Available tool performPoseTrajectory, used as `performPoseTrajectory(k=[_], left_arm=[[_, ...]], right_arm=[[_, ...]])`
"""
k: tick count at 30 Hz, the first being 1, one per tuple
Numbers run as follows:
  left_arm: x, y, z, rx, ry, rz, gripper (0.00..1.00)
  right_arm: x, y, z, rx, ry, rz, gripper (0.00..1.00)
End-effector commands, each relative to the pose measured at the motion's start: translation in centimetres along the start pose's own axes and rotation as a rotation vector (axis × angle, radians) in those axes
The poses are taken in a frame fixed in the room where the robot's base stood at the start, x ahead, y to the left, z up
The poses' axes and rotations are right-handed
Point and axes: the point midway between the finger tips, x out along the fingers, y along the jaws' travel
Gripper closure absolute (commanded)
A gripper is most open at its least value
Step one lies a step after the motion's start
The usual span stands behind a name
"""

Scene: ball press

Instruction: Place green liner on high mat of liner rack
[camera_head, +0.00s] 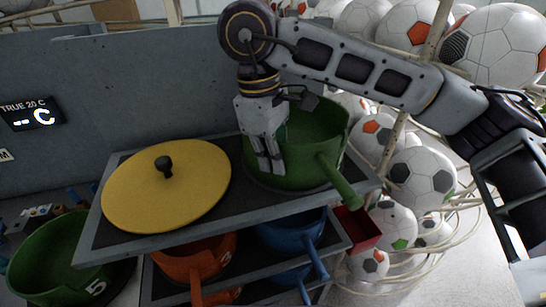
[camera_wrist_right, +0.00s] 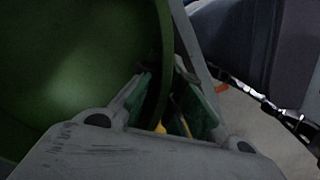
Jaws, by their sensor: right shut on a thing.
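The green liner (camera_head: 325,135), a round pan with a green handle (camera_head: 338,182), is upright over the right part of the rack's top shelf. The dark high mat (camera_head: 222,201) shows around it. I cannot tell if its base fully touches the mat. My right gripper (camera_head: 270,165) is shut on the liner's near left rim, fingers pointing down. In the right wrist view the liner's wall (camera_wrist_right: 80,75) fills the left, and the gripper's fingers (camera_wrist_right: 170,105) straddle its rim. The liner rack (camera_head: 235,214) has grey shelves. My left gripper is out of view.
A yellow lid (camera_head: 166,187) with a black knob covers the top shelf's left part. Orange (camera_head: 195,262) and blue (camera_head: 292,236) liners sit on shelves below. Another green pan (camera_head: 52,252) marked 5 stands lower left. A grey wall (camera_head: 150,95) is behind; footballs (camera_head: 422,177) crowd the right.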

Motion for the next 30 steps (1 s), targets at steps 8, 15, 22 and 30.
performPoseTrajectory(k=[8,15,22,30], left_arm=[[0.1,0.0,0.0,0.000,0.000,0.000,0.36],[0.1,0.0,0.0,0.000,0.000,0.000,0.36],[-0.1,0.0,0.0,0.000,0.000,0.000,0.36],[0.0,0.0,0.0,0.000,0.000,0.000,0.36]], right_arm=[[0.1,0.0,0.0,0.000,0.000,0.000,0.72],[0.1,0.0,0.0,0.000,0.000,0.000,0.72],[-0.3,0.0,0.0,0.000,0.000,0.001,0.72],[-2.4,0.0,0.0,0.000,0.001,0.001,0.72]])
